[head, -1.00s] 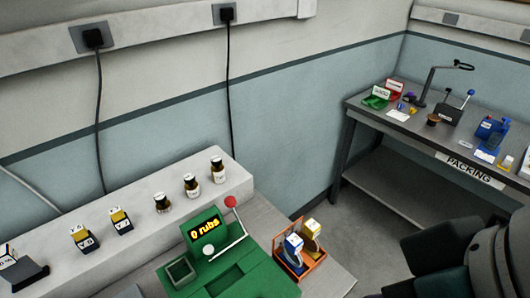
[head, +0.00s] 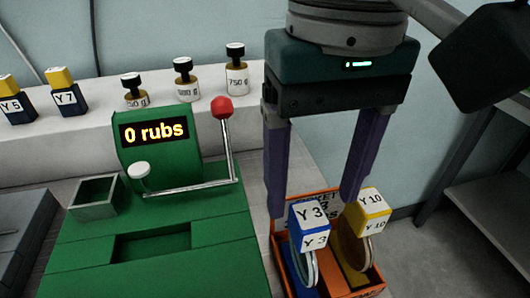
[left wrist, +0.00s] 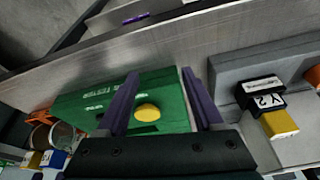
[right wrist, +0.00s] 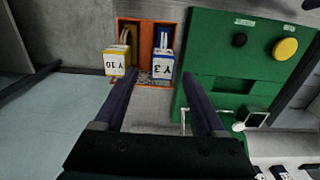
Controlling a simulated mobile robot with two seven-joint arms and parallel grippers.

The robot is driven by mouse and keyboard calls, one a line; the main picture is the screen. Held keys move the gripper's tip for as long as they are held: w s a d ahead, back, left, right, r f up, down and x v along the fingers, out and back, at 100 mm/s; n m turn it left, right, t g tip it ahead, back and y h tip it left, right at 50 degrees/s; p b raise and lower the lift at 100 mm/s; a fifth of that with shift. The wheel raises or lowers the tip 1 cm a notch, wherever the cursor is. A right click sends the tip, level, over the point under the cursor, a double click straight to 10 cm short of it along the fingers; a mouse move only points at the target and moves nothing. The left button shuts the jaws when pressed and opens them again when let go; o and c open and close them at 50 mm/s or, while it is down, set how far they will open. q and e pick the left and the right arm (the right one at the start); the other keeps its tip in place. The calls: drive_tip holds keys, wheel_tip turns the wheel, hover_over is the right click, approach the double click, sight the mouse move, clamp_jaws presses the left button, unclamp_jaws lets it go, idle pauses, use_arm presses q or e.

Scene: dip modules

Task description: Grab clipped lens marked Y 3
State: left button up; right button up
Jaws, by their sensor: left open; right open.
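The clipped lens marked Y 3 (head: 312,240) has a blue and white clip block over a round lens. It stands upright in an orange tray (head: 377,280), left of the yellow-clipped lens marked Y 10 (head: 368,213). Y 3 also shows in the right wrist view (right wrist: 162,66), just beyond the fingertips. My right gripper (head: 314,208) is open and empty, pointing down, with its purple fingers close to the two clips. How far its tips are from Y 3 is hard to tell. My left gripper (left wrist: 160,76) is open and empty, showing only in the left wrist view.
A green machine (head: 210,235) with a red-knobbed lever (head: 224,112) and a "0 rubs" display stands just left of the tray. A pale ledge behind holds several dark-topped weights (head: 183,80) and clips marked Y 5 (head: 14,103) and Y 7 (head: 66,95). Floor lies to the right.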

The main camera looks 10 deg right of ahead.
sight(309, 211)
wheel_tip(309, 211, down, 4)
drive_tip(key=shift+s+a+r, duration=0.1)
drive_tip(key=shift+a, duration=0.05)
drive_tip(key=f, duration=0.3)
drive_tip(key=f+b, duration=0.1)
drive_tip(key=f, duration=0.1)
drive_tip(key=shift+s+f, duration=0.2)
drive_tip(key=shift+f, duration=0.2)
drive_tip(key=shift+c, duration=0.3)
clamp_jaws()
